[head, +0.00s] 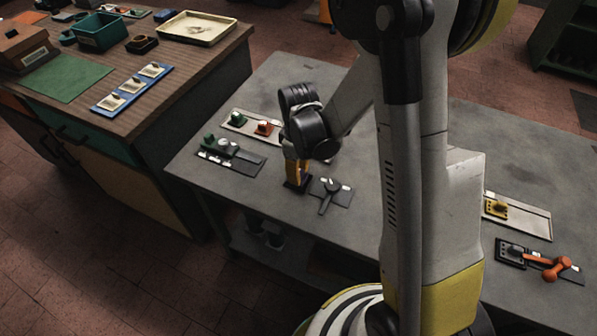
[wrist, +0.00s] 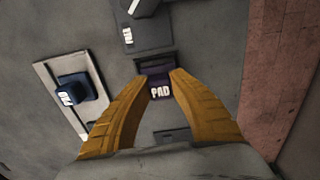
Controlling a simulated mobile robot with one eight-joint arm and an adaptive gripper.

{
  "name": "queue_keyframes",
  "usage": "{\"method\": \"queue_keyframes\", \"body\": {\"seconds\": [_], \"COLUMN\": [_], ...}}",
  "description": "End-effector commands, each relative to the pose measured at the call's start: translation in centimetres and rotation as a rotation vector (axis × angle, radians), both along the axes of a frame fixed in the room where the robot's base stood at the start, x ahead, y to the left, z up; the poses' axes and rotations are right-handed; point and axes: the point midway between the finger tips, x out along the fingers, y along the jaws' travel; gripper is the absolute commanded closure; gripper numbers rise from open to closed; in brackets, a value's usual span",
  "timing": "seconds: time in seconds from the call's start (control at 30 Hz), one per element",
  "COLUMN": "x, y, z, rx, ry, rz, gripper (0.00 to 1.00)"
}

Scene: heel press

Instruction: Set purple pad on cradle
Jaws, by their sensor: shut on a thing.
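The purple pad (wrist: 160,91), dark with a white "PAD" label, lies between my fingertips in the wrist view. My gripper (wrist: 161,80) has two yellow fingers and is shut on it. In the head view my gripper (head: 297,180) points down low over the grey table, with a dark block at its tips. I cannot tell whether the pad touches what is under it. A dark piece (wrist: 154,64) shows just beyond the pad; I cannot tell whether it is the cradle. A dark plate with a lever (head: 331,192) lies just right of my gripper.
A pale tray (head: 228,117) with green and red pieces lies behind left. A dark plate (head: 243,163) with a green piece lies left. In the wrist view a blue labelled piece (wrist: 75,88) sits on a pale tray. Yellow (head: 497,208) and orange (head: 555,268) pieces lie far right.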

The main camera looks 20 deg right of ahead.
Motion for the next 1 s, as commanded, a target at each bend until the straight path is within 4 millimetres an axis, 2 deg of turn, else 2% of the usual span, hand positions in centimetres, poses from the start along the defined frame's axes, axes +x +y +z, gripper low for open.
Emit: {"method": "queue_keyframes", "body": {"seconds": [0.87,0.9,0.93,1.0], "x": [0.00,0.01,0.01,0.01], "y": [0.00,0.01,0.01,0.01], "z": [-0.53,-0.49,-0.48,-0.47], "rx": [0.000,0.000,0.000,0.000], "ry": [0.000,0.000,0.000,0.000], "rz": [0.000,0.000,0.000,0.000], "gripper": [1.00,0.66,0.57,0.53]}}
